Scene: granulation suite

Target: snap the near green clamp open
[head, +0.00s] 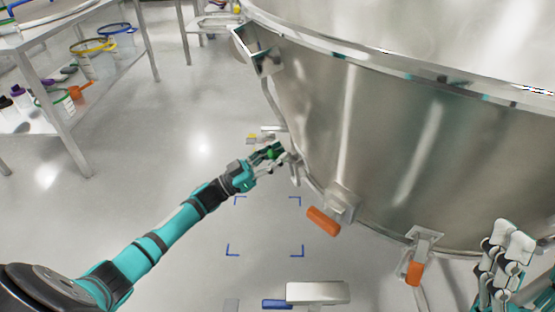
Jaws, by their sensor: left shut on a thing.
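The green clamp (272,153) is at the lower left edge of the large steel vessel (400,140), in the middle of the head view. Only a small green part of it shows; my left gripper (275,160) covers the rest. My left gripper is shut on it, with my arm reaching in from the lower left. Whether the clamp is snapped open or closed cannot be made out. My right gripper (508,250) is at the lower right, in front of the vessel and apart from the green clamp; its finger opening is unclear.
Orange handles (323,221) (415,273) hang on the vessel's lower rim to the right. A blue handle (277,304) and a pale block (318,292) are at the bottom. Blue corner marks (235,250) lie on open floor. A steel shelf (45,75) with tubs stands at the upper left.

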